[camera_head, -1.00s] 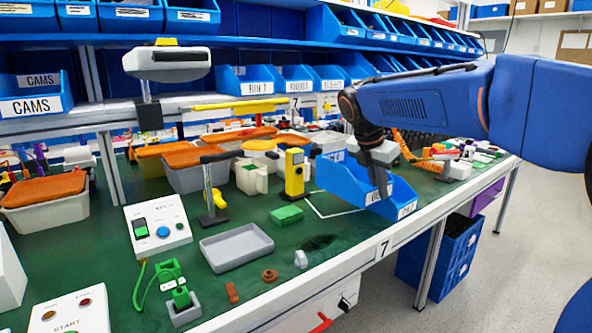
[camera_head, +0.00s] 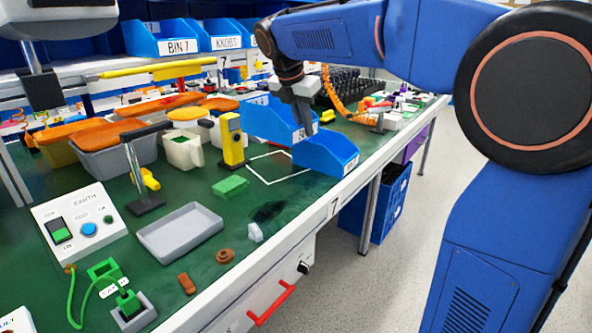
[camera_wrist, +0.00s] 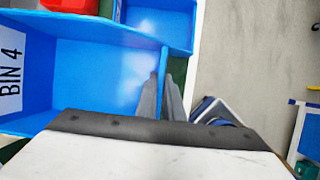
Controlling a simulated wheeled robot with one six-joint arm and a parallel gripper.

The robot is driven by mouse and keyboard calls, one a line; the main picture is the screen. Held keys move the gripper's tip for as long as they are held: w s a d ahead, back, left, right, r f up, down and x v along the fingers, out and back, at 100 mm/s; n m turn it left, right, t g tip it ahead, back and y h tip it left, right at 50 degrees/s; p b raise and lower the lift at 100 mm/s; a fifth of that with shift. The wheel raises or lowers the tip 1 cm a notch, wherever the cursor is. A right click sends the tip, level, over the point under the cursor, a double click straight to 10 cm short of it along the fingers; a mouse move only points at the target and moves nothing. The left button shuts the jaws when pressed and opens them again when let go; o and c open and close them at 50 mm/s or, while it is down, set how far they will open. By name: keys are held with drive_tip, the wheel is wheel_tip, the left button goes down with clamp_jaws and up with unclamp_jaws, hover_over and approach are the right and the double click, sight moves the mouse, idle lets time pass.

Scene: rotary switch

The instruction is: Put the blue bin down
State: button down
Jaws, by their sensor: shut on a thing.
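My gripper (camera_head: 303,122) is shut on the wall of a blue bin (camera_head: 270,122), which is upright or nearly so. In the wrist view, the fingers (camera_wrist: 163,98) pinch the right wall of this bin (camera_wrist: 100,75), and a "BIN 4" label (camera_wrist: 11,72) shows at its left. The inside I can see looks empty. The bin appears held slightly above the green bench, though its underside is hidden. A white square outline (camera_head: 280,167) on the bench is empty, in front of the held bin.
A second blue bin (camera_head: 327,156) stands right of the outline by the bench's front edge, close to the held bin. A yellow device (camera_head: 232,140) and a green block (camera_head: 230,186) are to the left. A grey tray (camera_head: 180,232) lies nearer. Crates (camera_head: 380,208) stand under the bench.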

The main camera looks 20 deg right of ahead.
wheel_tip(320, 180, down, 14)
drive_tip(key=shift+r, duration=0.2)
idle(0.4)
drive_tip(key=shift+f, duration=0.1)
drive_tip(key=c, duration=1.9)
unclamp_jaws()
